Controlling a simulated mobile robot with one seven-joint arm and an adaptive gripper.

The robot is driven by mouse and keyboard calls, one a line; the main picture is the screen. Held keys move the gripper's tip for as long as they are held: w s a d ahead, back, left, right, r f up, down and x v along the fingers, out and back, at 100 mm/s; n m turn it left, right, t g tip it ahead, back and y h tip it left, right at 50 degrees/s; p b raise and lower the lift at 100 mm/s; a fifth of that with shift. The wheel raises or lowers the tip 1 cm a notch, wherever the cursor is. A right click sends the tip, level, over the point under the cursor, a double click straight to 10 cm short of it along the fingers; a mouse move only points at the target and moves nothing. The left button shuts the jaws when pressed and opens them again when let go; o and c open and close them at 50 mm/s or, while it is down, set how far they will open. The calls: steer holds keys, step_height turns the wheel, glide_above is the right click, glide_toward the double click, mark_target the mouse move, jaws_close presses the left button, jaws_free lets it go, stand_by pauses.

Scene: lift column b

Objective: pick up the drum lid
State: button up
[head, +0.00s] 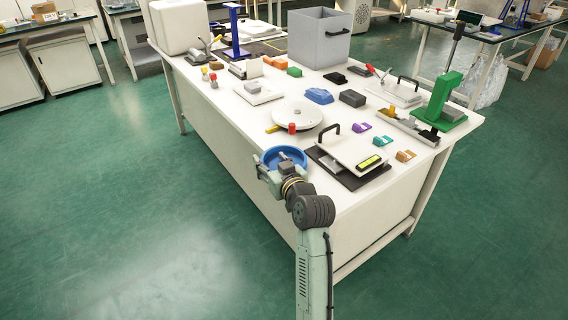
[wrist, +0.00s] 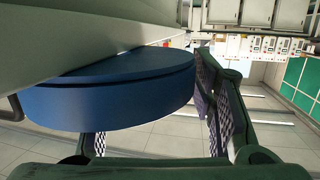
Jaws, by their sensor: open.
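The drum lid, as I take it, is a blue round shallow piece with a raised rim (head: 284,151) at the near corner of the white workbench. In the wrist view the blue lid (wrist: 100,92) fills the left and middle, its rim side facing me. My gripper (head: 268,168) is at the lid's near left side in the head view and partly covers it. In the wrist view my gripper (wrist: 150,112) is open, one finger below the lid and one to its right. The lid reaches toward the gap between them; contact cannot be told.
On the workbench (head: 235,127), a white plate with a black handle on a dark mat (head: 345,152) lies right of the lid. A white round disc (head: 297,114) with a red knob lies behind it. Farther back are a grey bin (head: 319,40) and a green stand (head: 440,100). Floor at left is clear.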

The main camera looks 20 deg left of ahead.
jaws_close()
stand_by(0.4)
steer(key=shift+d, duration=0.1)
